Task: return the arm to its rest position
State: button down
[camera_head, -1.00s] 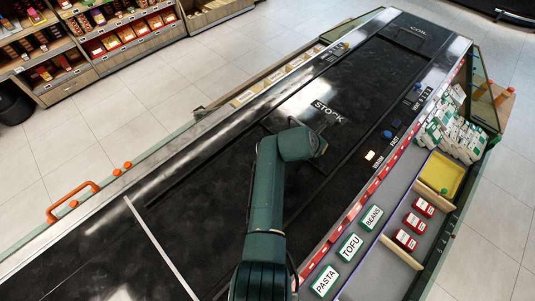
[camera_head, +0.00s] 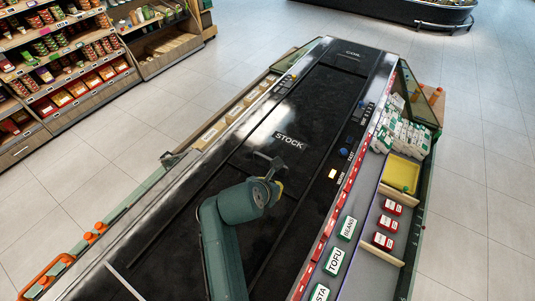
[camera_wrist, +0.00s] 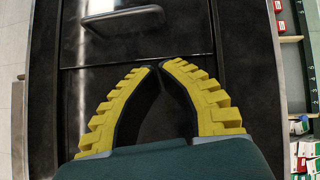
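My arm reaches up from the bottom of the head view over the black counter (camera_head: 185,225). My gripper (camera_head: 281,187) is at its end, mostly hidden behind the wrist, with a bit of yellow finger showing. In the wrist view, the two yellow ribbed fingers of my gripper (camera_wrist: 158,68) lean together and nearly meet at the tips, with nothing between them. They are over the dark counter top, below a dark bar handle (camera_wrist: 124,20) in that picture. The handle stands on the panel marked STOCK (camera_head: 288,140).
To the right are a yellow tray (camera_head: 402,174), red boxes (camera_head: 383,241), green-and-white packets (camera_head: 401,136) and labels such as TOFU (camera_head: 335,260). An orange rail (camera_head: 47,276) edges the lower left. Shelves (camera_head: 60,60) stand beyond open floor.

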jog(key=s+d+r+m+t+y, duration=0.1)
jog(key=s+d+r+m+t, duration=0.2)
jog(key=r+m, duration=0.65)
jog(key=s+d+r+m+t, duration=0.15)
jog(key=r+m+t, duration=0.35)
jog(key=r, duration=1)
jog(key=s+a+r+m+t+y, duration=0.2)
jog(key=s+r+m+t, duration=0.4)
jog(key=s+r+m, duration=0.6)
notch_tip(320, 180, up, 3)
jog(key=m, duration=0.4)
jog(key=shift+r+t, duration=0.2)
jog(key=shift+t, duration=0.2)
